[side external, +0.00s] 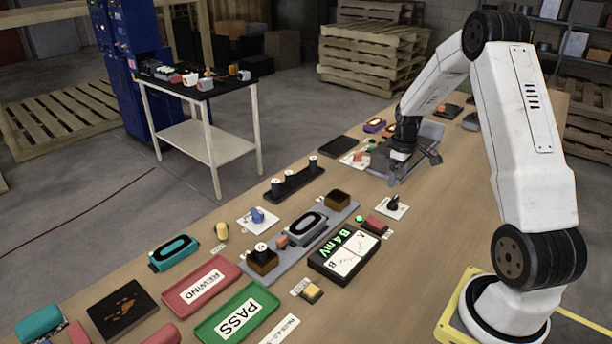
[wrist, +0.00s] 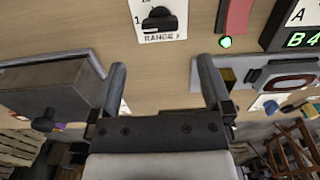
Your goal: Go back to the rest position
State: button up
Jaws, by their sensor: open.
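My gripper (side external: 412,158) is in the far right half of the side external view, low over or just in front of a grey box-like fixture; the exact gap cannot be told. In the wrist view my gripper (wrist: 162,78) has its two dark fingers spread wide with nothing between them. The white arm is bent, its forearm sloping down to the gripper. The grey fixture (wrist: 50,88) is left of the fingers in the wrist view. The range knob (wrist: 158,19) is ahead of them, apart from both.
A black holder (side external: 294,184) with several spools stands farther back. Bare bench lies right of the meter.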

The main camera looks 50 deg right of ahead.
jog(key=shift+w+a+r, duration=0.15)
jog(key=shift+w+a, duration=0.05)
jog(key=shift+a, duration=0.3)
jog(key=w+a+r+t, duration=0.1)
jog(key=w+a+r, duration=0.15)
jog(key=a, duration=1.35)
jog(key=s+a+r, duration=0.1)
jog(key=s+a, duration=0.3)
jog(key=a, duration=0.3)
jog(key=s+a+r+t, duration=0.1)
jog(key=s+a, duration=0.3)
jog(key=a, duration=0.4)
jog(key=shift+s+a+t, duration=0.25)
jog(key=shift+s+t, duration=0.05)
jog(key=shift+s, duration=0.1)
